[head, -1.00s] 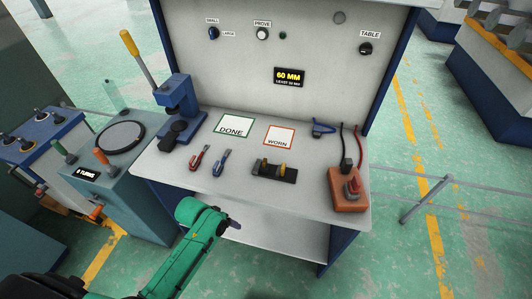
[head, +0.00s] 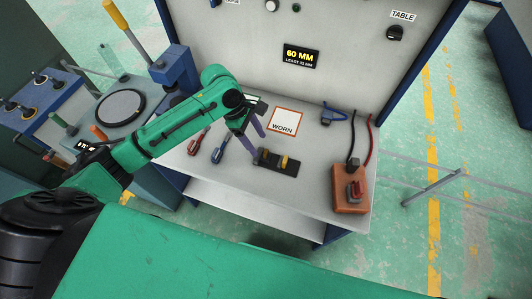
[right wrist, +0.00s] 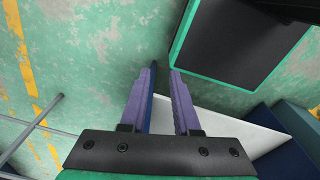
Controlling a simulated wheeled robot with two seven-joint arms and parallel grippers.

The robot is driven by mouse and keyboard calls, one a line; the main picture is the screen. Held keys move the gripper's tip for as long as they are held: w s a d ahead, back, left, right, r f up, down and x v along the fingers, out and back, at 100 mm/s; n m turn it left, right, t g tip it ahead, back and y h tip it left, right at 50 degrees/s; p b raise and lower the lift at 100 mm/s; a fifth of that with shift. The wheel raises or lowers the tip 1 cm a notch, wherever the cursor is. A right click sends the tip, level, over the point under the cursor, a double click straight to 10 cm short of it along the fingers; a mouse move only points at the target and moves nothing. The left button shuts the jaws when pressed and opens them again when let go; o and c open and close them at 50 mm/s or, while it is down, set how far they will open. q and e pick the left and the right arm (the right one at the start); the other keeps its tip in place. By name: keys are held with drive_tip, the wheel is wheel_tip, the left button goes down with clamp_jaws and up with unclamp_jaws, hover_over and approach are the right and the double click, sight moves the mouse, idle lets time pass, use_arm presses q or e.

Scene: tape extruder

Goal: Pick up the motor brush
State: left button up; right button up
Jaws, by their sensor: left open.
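A dark block (head: 290,169) with two small brass-yellow upright pieces, one of them here (head: 282,161), sits on the grey bench top. I cannot tell for sure which item is the motor brush; these pieces may be brushes. My left gripper (head: 257,146) is open, with its purple fingers pointing down just above and behind the left end of the dark block. It seems empty, and it covers most of the DONE card. My right gripper (right wrist: 162,70) shows in the right wrist view, open and empty, with floor and a bench edge beyond it.
A red-handled tool (head: 199,140) and a blue-handled tool (head: 220,147) lie left of the block. The WORN card (head: 286,122) lies behind it. An orange block (head: 351,201) with cables stands at the right. A blue press (head: 178,68) stands back left.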

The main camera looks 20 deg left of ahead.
sight(266, 151)
use_arm(q)
drive_tip(key=x, duration=0.2)
drive_tip(key=shift+w+d+f, duration=0.15)
drive_tip(key=shift+w+f, duration=0.15)
drive_tip(key=shift+f, duration=0.05)
drive_tip(key=p+x, duration=0.1)
drive_tip(key=x, duration=0.3)
drive_tip(key=shift+w+f, duration=0.15)
drive_tip(key=shift+f, duration=0.15)
drive_tip(key=shift+d+f, duration=0.15)
drive_tip(key=shift+c, duration=0.3)
drive_tip(key=c, duration=0.5)
clamp_jaws()
use_arm(e)
drive_tip(key=shift+w+r, duration=0.7)
drive_tip(key=shift+w, duration=0.1)
